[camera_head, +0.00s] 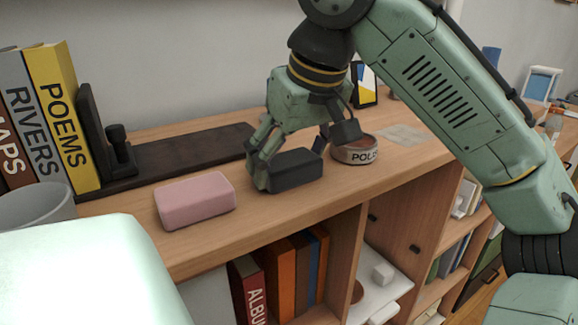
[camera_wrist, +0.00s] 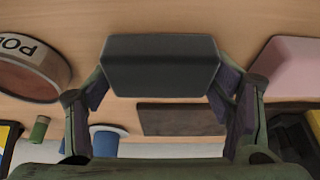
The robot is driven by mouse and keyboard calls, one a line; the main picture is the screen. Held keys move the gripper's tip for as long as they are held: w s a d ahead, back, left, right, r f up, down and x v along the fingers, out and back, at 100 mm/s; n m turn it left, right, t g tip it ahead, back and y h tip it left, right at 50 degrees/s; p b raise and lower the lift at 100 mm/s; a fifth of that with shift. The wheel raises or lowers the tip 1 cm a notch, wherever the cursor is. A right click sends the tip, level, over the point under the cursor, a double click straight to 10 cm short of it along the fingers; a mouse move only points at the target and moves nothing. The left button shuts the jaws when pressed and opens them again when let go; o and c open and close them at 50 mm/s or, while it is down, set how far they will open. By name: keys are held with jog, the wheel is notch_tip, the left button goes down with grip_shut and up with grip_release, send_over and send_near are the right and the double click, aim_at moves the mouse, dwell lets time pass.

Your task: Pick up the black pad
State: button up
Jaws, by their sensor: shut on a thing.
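The black pad (camera_head: 296,171) is a dark rounded block on the wooden shelf top, between a pink block and a round tin. My gripper (camera_head: 288,165) reaches down over it, with one finger at its left end and the other at its right end. In the wrist view the black pad (camera_wrist: 161,66) lies between the two fingers of my gripper (camera_wrist: 162,95), which close on its ends. The pad looks level and at or very near the shelf surface; I cannot tell whether there is a gap beneath it.
The pink block (camera_head: 195,200) lies close to the left. The tin (camera_head: 355,150) marked "POL" stands close to the right. Behind are a dark bookend (camera_head: 165,155) and upright books (camera_head: 60,110). A grey cup (camera_head: 38,206) stands at left. The shelf's front edge is near.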

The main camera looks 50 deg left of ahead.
aim_at(283, 154)
jog(key=shift+r, duration=0.1)
jog(key=shift+r, duration=0.55)
notch_tip(283, 154, up, 2)
jog(key=shift+r+b, duration=0.2)
jog(key=shift+b, duration=0.4)
jog(key=s+d+b, duration=0.1)
jog(key=s+d, duration=0.2)
jog(key=d, duration=0.1)
jog(key=s+d+r+b, duration=0.1)
jog(key=s+d, duration=0.1)
jog(key=d, duration=0.3)
jog(key=s+d+b, duration=0.2)
jog(key=s+d, duration=0.1)
jog(key=d, duration=0.1)
jog(key=shift+s+d+r, duration=0.15)
jog(key=shift+s+d, duration=0.15)
